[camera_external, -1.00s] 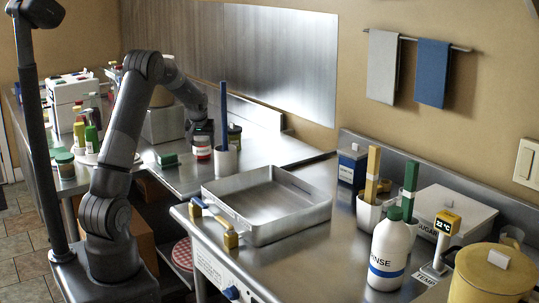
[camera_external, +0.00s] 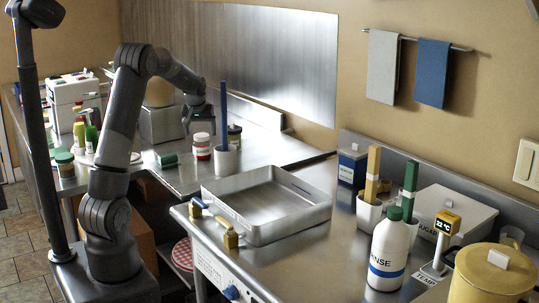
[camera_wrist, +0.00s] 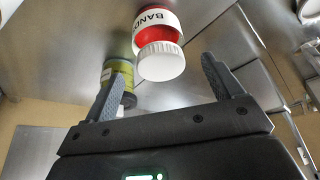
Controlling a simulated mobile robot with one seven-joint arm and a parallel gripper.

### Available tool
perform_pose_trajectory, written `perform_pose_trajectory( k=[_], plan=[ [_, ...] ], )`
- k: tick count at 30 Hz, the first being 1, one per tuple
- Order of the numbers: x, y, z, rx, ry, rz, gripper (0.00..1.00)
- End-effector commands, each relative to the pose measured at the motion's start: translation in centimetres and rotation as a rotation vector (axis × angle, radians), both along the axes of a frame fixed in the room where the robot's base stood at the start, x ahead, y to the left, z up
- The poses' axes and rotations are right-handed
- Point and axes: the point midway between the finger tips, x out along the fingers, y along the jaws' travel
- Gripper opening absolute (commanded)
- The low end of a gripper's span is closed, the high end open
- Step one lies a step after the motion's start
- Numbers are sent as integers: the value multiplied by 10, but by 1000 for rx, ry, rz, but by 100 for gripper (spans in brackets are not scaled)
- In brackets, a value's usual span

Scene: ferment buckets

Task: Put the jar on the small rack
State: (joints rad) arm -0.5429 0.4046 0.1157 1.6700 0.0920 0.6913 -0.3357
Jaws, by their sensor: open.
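A small jar (camera_external: 202,147) with a red body, a white label and a white lid stands upright on the steel counter, beside a cup holding a blue stick. In the wrist view the jar (camera_wrist: 160,45) shows lid-first, its label partly reading "BAND", beyond the space between my fingers. My gripper (camera_external: 199,121) is open and empty, just above the jar and apart from it. Both fingers of my gripper (camera_wrist: 163,80) show in the wrist view. I cannot tell which thing is the small rack.
The cup (camera_external: 226,160) with the tall blue stick and a dark-lidded jar (camera_external: 235,137) stand close on the right. A large steel tray (camera_external: 290,232) sits on the nearer counter. Bottles crowd the far left.

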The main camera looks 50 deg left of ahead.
Motion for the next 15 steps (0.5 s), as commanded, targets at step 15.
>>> perform_pose_trajectory(
  k=[15],
  plan=[
    [-12, -16, 48, -1, 1, -1, 85]
  ],
)
